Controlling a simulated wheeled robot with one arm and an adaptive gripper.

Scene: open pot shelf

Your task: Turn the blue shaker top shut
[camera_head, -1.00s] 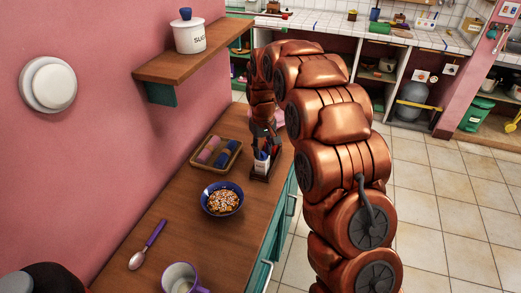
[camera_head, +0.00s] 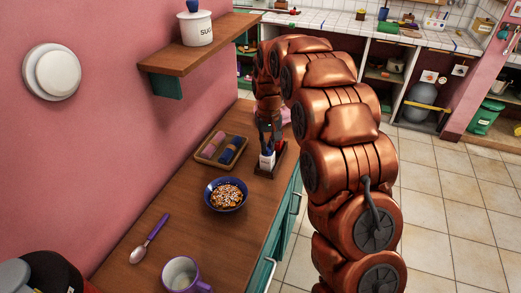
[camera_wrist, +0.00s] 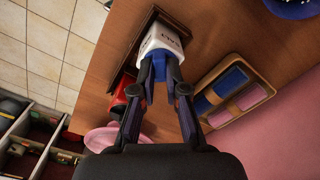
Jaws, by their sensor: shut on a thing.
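The shaker has a white body with dark lettering (camera_wrist: 162,38) and a blue top (camera_wrist: 160,70). It stands upright on the wooden holder (camera_wrist: 124,62) on the counter; its white body also shows in the head view (camera_head: 267,160). My gripper (camera_wrist: 162,66) is shut on the blue top, with one dark finger on each side. In the head view my gripper (camera_head: 267,142) comes down from above and hides the top. How far the top is turned cannot be told.
A red thing (camera_wrist: 121,92) stands close beside the shaker. A tray with blue and pink rolls (camera_head: 207,158) lies left of it. A blue bowl of food (camera_head: 226,194), a spoon (camera_head: 150,238) and a mug (camera_head: 181,275) are nearer. A shelf (camera_head: 200,50) overhangs the wall side.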

